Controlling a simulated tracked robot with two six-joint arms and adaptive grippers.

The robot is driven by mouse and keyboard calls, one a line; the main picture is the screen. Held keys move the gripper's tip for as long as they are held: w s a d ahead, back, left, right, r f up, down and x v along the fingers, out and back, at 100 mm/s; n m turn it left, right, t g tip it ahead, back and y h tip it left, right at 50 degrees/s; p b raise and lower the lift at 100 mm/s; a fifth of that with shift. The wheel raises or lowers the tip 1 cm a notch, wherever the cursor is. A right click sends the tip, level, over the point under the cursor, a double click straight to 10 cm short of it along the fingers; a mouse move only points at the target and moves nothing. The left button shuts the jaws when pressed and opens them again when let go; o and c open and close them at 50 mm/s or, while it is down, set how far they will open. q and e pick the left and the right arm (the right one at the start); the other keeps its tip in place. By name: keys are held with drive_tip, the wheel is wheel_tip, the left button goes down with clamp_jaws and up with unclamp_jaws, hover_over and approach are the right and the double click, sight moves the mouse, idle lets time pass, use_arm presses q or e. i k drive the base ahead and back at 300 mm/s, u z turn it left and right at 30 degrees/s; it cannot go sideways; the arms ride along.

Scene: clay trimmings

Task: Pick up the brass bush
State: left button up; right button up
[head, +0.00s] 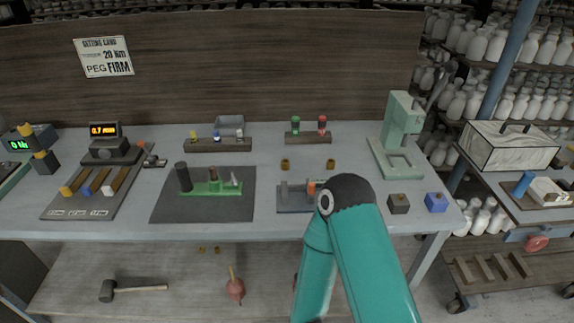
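Two small brass-coloured rings stand on the grey bench top. A left brass bush (285,164) and a right brass bush (331,164) are apart from each other, behind the small blue-grey fixture (295,198). Nothing touches either of them. One of my teal arms rises from the bottom, right of centre, and its dark joint covers the right part of the fixture. Neither gripper shows in the head view, so their opening and any contents are hidden.
A green arbor press (398,135) stands at the right. A dark mat (160,208) with a green fixture (218,188) lies left of centre. Wooden racks (217,145) with small coloured pieces stand behind. A dark block (398,204) and a blue block (436,202) sit front right.

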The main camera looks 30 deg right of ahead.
sight(285, 163)
drive_tip(key=z, duration=0.1)
drive_tip(key=k, duration=1.1)
drive_tip(key=z, duration=0.45)
drive_tip(key=i, duration=1)
drive_tip(key=u, duration=0.05)
